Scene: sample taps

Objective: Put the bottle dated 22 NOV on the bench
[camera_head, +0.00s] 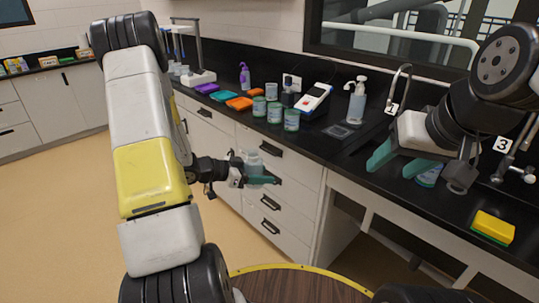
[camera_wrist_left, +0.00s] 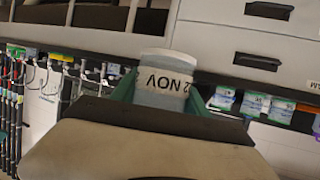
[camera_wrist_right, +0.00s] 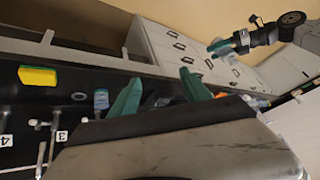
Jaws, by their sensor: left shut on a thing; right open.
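My left gripper (camera_head: 262,179) is shut on a pale bottle (camera_head: 251,159), held in the air in front of the white drawers, apart from the bench. In the left wrist view the bottle (camera_wrist_left: 165,72) sits between the green fingers, its label upside down and reading NOV with a partly hidden 2 beside it. The black bench (camera_head: 448,204) runs along the wall. My right gripper (camera_head: 394,163) is open and empty over the bench near the taps; its spread fingers also show in the right wrist view (camera_wrist_right: 160,80).
A bottle with a blue-green label (camera_head: 430,176) stands by the right gripper. A yellow sponge (camera_head: 493,228) lies near the bench front. Several jars (camera_head: 291,120), a meter (camera_head: 315,99) and a pump bottle (camera_head: 356,103) stand further left. Numbered taps line the back.

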